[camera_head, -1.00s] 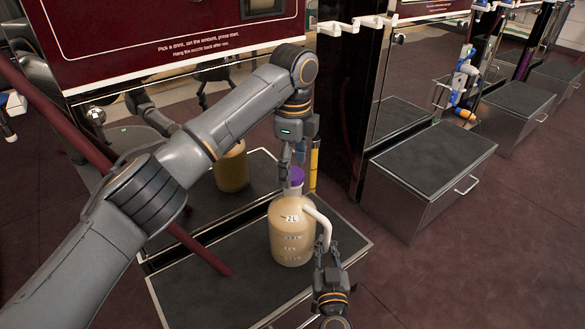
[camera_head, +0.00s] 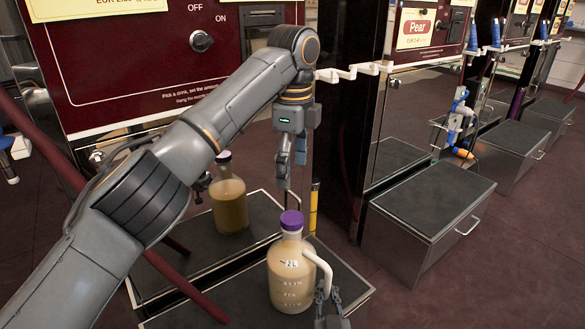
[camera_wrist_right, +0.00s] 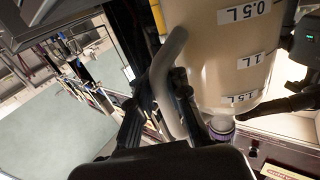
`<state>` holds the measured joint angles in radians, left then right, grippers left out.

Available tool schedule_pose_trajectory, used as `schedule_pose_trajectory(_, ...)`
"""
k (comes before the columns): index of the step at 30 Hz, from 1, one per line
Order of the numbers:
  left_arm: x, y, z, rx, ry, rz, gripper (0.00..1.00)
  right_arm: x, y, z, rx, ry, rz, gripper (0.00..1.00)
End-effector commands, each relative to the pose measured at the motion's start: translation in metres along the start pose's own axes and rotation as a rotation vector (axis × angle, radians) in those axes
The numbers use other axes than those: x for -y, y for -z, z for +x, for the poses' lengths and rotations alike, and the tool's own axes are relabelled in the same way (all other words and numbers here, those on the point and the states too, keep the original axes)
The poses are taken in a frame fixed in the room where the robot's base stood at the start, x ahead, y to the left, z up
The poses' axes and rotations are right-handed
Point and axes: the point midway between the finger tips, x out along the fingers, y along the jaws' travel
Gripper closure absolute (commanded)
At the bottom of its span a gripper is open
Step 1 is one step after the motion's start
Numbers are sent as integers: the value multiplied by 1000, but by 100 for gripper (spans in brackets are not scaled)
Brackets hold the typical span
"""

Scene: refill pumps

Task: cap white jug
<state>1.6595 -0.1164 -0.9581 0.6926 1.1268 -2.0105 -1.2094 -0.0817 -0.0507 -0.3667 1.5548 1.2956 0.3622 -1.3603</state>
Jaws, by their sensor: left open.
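The platform (camera_head: 220,295) has a light metal rim. A mirrored panel behind it reflects the jug (camera_head: 229,200). A red machine front (camera_head: 140,70) with a knob rises behind my left arm. A yellow tube (camera_head: 314,200) stands behind the jug. Another platform (camera_head: 430,200) is at right.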

Motion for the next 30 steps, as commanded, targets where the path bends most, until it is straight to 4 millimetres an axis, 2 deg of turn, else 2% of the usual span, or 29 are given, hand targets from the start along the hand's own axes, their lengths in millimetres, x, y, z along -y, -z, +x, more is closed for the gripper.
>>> schedule_pose_trajectory(1,0,0,0,0,0,0,24,-2,-2,-1,4,-3,-2,76)
schedule_pose_trajectory(3,0,0,0,0,0,0,24,-2,-2,-1,4,-2,-2,62)
schedule_pose_trajectory(4,0,0,0,0,0,0,24,-1,-2,0,4,-2,-1,58)
schedule_pose_trajectory(17,0,0,0,0,0,0,24,1,-1,-5,1,2,1,58)
schedule_pose_trajectory(22,0,0,0,0,0,0,24,0,-2,-29,4,1,2,58)
schedule_pose_trajectory(30,0,0,0,0,0,0,24,-1,-3,-86,6,0,-1,58)
